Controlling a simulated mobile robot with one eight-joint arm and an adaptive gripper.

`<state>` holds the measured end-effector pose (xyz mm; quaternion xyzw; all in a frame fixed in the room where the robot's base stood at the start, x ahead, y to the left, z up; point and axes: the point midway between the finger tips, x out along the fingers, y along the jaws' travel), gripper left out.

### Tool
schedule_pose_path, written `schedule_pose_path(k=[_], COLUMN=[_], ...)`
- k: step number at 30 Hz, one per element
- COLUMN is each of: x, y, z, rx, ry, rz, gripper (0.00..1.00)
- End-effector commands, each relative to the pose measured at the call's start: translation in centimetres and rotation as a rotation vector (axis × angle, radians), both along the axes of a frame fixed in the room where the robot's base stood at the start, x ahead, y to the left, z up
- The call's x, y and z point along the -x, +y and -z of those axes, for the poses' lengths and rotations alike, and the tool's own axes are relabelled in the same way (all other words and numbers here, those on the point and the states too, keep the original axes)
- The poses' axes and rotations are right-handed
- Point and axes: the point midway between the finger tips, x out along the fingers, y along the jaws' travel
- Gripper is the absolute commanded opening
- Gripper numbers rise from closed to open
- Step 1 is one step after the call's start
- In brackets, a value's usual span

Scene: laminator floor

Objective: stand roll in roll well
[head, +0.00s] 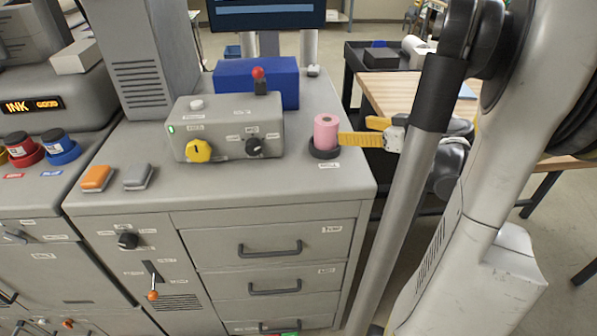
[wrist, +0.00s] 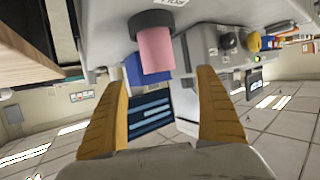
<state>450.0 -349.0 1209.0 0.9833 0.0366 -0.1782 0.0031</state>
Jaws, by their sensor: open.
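The pink roll (head: 326,131) stands upright in the dark round roll well (head: 325,154) at the right end of the grey cabinet top. In the wrist view, which looks upside down, the roll (wrist: 156,52) rises from the dark ring of the well (wrist: 150,22). My gripper (head: 356,131) is just right of the roll, its yellow fingers pointing toward it. In the wrist view my gripper (wrist: 162,82) is open, with a wide gap around the line of the roll. The roll appears beyond the fingertips and not clamped. The inside of the well is hidden.
Orange (head: 96,178) and grey (head: 138,176) blocks lie front left. A wood-topped table (head: 400,88) stands to the right.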

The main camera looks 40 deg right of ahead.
Motion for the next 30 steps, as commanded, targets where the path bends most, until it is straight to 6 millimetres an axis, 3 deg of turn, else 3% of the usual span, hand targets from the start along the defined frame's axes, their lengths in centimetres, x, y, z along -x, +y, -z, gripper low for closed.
schedule_pose_path(k=[2,4,8,9,12,15,18,21,30], x=[-0.8,-1.8,-2.3,-1.8,0.5,3.5,6.1,7.8,9.0], y=[2.2,5.9,15.9,19.0,25.6,30.1,32.8,34.2,34.9], z=[0.1,0.3,1.2,1.5,2.3,2.9,3.3,3.5,3.5], rx=[-0.021,-0.056,-0.115,-0.122,-0.109,-0.068,-0.025,0.007,0.029], ry=[0.038,0.107,0.308,0.371,0.503,0.580,0.607,0.604,0.590], rz=[-0.019,-0.043,-0.078,-0.078,-0.058,-0.021,0.015,0.042,0.070], gripper=[0.83,0.83,0.83,0.83,0.83,0.83,0.83,0.83,0.83])
